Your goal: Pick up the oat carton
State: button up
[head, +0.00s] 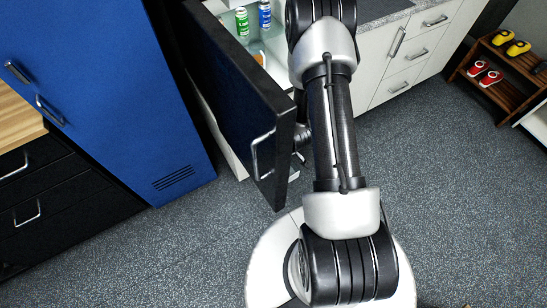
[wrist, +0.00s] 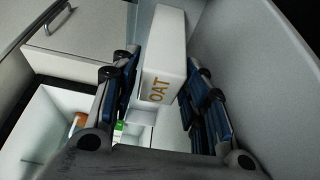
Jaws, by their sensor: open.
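The oat carton (wrist: 166,42) is a white box with "OAT" in gold-brown letters. In the wrist view it stands out from between the fingers of my gripper (wrist: 164,88), tilted in the picture. The fingers are open, one on each side of the carton. The left finger looks close to the carton's side, and I cannot tell whether it touches. A gap shows between the carton and the right finger. In the head view my arm and the open dark door hide the carton.
The open dark door (head: 240,95) with its metal handle stands left of my arm. A green can (head: 242,22) and a blue can (head: 264,14) stand inside the open unit. A blue cabinet (head: 110,80) is at left. Grey floor is clear at right.

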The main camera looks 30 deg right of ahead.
jog(key=shift+s+r, duration=0.1)
jog(key=shift+r, duration=0.05)
jog(key=shift+c, duration=0.7)
grip_shut()
